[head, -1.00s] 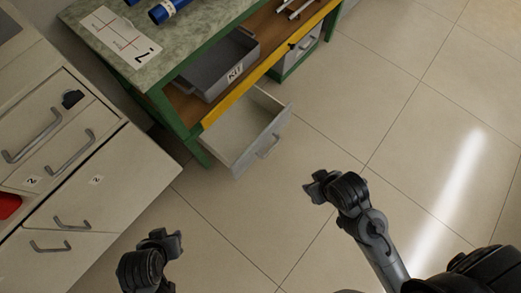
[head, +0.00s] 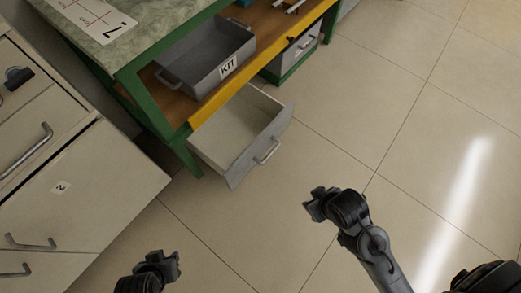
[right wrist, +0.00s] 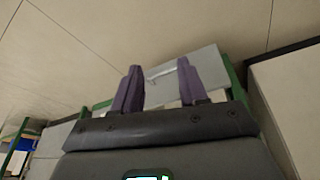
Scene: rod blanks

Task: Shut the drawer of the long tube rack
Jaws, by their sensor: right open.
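The open drawer (head: 235,137) sticks out below the yellow-edged shelf of a green-framed bench or rack. It looks empty, and its grey front has a bar handle (head: 268,152). My right gripper (head: 313,205) is open and empty, to the right of and nearer than the drawer front, with a gap between them. In the right wrist view, the drawer front (right wrist: 205,62) and its handle (right wrist: 160,73) show beyond the two spread fingers (right wrist: 160,88). My left gripper (head: 166,264) is low at the left, apart from the drawer; its jaws are unclear.
A grey KIT bin (head: 205,60) sits on the shelf above the drawer. Another grey drawer unit (head: 292,57) stands farther along. A white cabinet (head: 90,190) with handles stands at the left. The tiled floor (head: 390,110) before the drawer and to the right is clear.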

